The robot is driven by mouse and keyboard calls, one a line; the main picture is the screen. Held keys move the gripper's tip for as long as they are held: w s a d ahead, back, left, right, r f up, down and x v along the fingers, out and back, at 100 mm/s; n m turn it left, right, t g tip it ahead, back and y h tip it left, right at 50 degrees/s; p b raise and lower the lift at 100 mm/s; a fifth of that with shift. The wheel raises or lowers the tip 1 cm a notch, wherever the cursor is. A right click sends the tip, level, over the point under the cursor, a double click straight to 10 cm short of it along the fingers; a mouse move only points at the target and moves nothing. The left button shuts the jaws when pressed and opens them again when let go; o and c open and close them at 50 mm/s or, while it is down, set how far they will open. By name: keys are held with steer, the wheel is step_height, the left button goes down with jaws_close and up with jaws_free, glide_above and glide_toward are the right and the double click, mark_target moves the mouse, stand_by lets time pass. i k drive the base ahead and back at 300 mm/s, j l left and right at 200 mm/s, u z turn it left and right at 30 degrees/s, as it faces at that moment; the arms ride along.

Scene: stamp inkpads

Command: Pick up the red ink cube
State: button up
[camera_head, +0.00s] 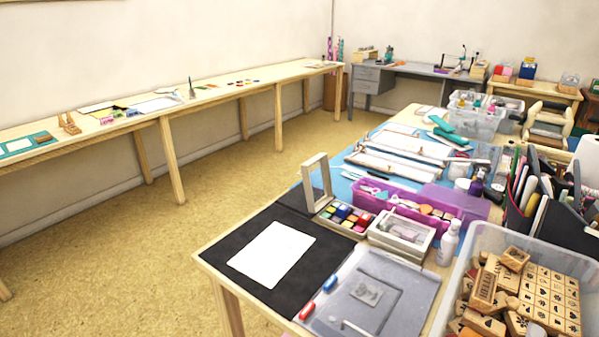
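A small open tray (334,228) of several coloured ink cubes stands on the near table, just behind the black mat. Its cubes show blue, yellow, purple and reddish faces; they are too small for me to tell for certain which one is the red ink cube. A separate small red piece (307,310) lies at the left edge of a grey flat case, near a blue piece (330,283). I cannot tell what these two are. My gripper is not in view.
A wooden frame (317,182) stands upright beside the tray. A purple organizer (408,211), a clear-lidded box (401,233) and a white bottle (448,243) crowd its right. A bin of wooden stamps (479,239) is at front right. Open floor (130,260) lies left.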

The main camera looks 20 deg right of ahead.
mark_target(364, 220)
steer(key=i+j, duration=1.55)
steer(key=i+j+z, duration=0.15)
steer(key=i+j, duration=0.2)
steer(key=i+j+z, duration=0.1)
steer(key=i+j, duration=0.2)
steer(key=j, duration=0.25)
steer(key=z, duration=2)
